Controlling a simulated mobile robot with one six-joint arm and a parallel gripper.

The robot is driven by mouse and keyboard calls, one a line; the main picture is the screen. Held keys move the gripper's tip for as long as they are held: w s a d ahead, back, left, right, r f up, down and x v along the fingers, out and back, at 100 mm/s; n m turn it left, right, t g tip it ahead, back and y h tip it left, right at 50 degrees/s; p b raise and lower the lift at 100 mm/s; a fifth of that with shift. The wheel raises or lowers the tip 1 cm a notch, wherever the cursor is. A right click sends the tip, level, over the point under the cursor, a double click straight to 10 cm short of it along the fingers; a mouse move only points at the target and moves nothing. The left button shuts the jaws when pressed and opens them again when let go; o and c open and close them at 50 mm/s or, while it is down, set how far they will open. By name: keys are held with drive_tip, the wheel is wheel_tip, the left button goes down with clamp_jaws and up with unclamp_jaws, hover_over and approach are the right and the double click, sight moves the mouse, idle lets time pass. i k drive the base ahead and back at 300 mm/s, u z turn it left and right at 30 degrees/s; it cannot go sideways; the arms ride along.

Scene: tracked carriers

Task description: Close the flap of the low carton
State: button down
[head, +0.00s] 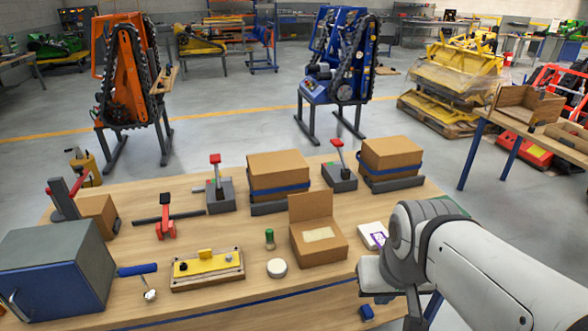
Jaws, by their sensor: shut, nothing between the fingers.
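The low carton (322,251) stands on the wooden table, right of the middle. Its flap (311,206) is open and stands up along the far edge. Through the open top a pale patch shows inside. My gripper (384,298) is at the table's front edge, to the right of and nearer than the carton, apart from it. It is shut and empty; its fingertips are small and partly hidden by my own wrist.
A white package (373,235) lies right of the carton. A white round tub (277,268) and a green-capped bottle (269,240) stand left of it. Two taller cartons (278,173) (391,157) with blue straps stand behind. A yellow-topped fixture (207,267) lies further left.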

sight(310, 206)
drive_tip(key=u, duration=0.05)
drive_tip(key=i, duration=1)
drive_tip(key=z, duration=0.05)
